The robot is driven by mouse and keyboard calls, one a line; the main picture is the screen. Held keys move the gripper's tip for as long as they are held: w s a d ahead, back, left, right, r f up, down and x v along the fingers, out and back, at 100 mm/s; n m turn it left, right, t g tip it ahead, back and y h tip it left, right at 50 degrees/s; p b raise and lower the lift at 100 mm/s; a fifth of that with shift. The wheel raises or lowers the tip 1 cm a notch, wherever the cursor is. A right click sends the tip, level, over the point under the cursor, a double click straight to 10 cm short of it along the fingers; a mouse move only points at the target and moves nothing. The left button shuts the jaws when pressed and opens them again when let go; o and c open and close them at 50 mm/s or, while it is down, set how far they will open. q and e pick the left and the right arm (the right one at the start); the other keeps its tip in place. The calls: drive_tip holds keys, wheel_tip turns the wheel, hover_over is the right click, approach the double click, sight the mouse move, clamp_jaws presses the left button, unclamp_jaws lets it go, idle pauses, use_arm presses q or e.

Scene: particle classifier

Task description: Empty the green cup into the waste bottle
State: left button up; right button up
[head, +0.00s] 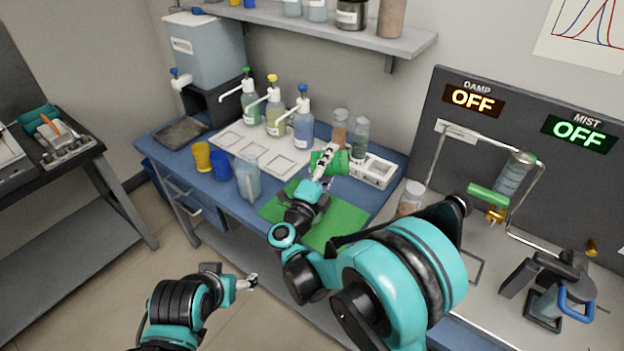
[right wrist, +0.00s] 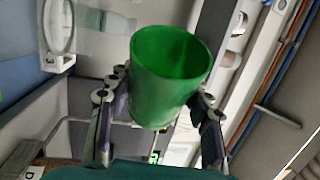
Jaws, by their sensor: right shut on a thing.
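My right gripper (head: 323,168) is shut on the green cup (head: 339,162) and holds it above the back of the blue bench, near two capped jars. The cup looks tilted in the head view. In the right wrist view the green cup (right wrist: 160,95) sits between the two fingers, its mouth facing up and right in the picture; I see no contents inside. Two clear jars, one brownish (head: 340,130) and one greenish (head: 360,138), stand just behind the cup. I cannot tell which vessel is the waste bottle. My left gripper (head: 253,282) is low over the floor, away from the bench; its jaws are too small to judge.
A yellow cup (head: 202,157), a blue cup (head: 220,165) and a clear pitcher (head: 248,177) stand at the bench's left front. A green mat (head: 346,222) lies beneath my right arm. Another jar (head: 411,196) stands farther right.

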sight(340, 171)
drive_tip(key=m+p, duration=0.1)
drive_tip(key=d+f+m+g+p, duration=0.1)
drive_tip(key=m, duration=0.1)
drive_tip(key=f+m+g+p, duration=0.1)
drive_tip(key=m, duration=0.1)
drive_tip(key=shift+d, duration=0.4)
drive_tip(key=shift+f+m+g+y, duration=0.3)
drive_tip(key=shift+f+m+y, duration=0.2)
drive_tip(key=shift+m, duration=0.4)
drive_tip(key=shift+r+m+y+p, duration=0.3)
drive_tip(key=shift+r+m+p, duration=0.2)
drive_tip(key=shift+m, duration=0.2)
drive_tip(key=shift+s+f+m+g+y, duration=0.1)
drive_tip(key=shift+f+m+g+y, duration=0.3)
drive_tip(key=shift+m, duration=0.4)
drive_tip(key=shift+d+f+m, duration=0.1)
drive_tip(key=shift+d+m, duration=0.15)
drive_tip(key=shift+m, duration=0.25)
drive_tip(key=d+f+m+g+y+b, duration=0.1)
drive_tip(key=d+f+m+y+b, duration=0.2)
drive_tip(key=f+m, duration=0.2)
drive_tip(key=shift+d+f+y, duration=0.3)
drive_tip(key=shift+d+f, duration=0.05)
